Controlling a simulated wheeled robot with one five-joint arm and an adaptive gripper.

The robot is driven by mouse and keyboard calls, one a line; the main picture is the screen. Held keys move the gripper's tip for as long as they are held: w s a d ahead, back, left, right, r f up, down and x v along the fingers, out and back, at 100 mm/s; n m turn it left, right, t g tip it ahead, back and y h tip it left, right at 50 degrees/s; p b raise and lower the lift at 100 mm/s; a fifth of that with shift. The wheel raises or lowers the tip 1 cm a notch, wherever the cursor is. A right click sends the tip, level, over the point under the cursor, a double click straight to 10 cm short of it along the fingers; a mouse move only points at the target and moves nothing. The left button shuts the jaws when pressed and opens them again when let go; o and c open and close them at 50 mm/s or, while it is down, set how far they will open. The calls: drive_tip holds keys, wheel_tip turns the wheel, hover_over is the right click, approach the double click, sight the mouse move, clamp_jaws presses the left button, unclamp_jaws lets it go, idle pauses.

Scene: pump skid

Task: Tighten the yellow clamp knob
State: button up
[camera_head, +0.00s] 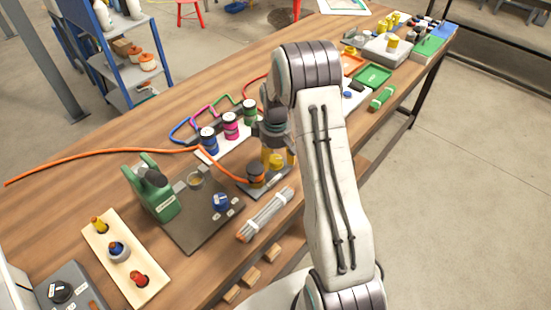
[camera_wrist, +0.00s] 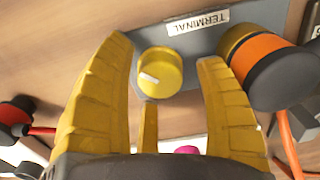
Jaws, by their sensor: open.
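The yellow clamp knob (camera_wrist: 160,73) is round with a white mark on its face. It sits on a grey block labelled TERMINAL (camera_wrist: 215,42), with the label upside down in the wrist view. An orange and black plug (camera_wrist: 265,68) stands close beside the right finger.
An orange cable (camera_head: 95,157) runs across the wooden bench to the plug. A white board with several coloured cans (camera_head: 230,125) stands behind. Bare bench shows at the upper left.

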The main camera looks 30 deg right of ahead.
drive_tip(key=shift+f, duration=0.2)
drive_tip(key=shift+c, duration=0.2)
drive_tip(key=c, duration=1.2)
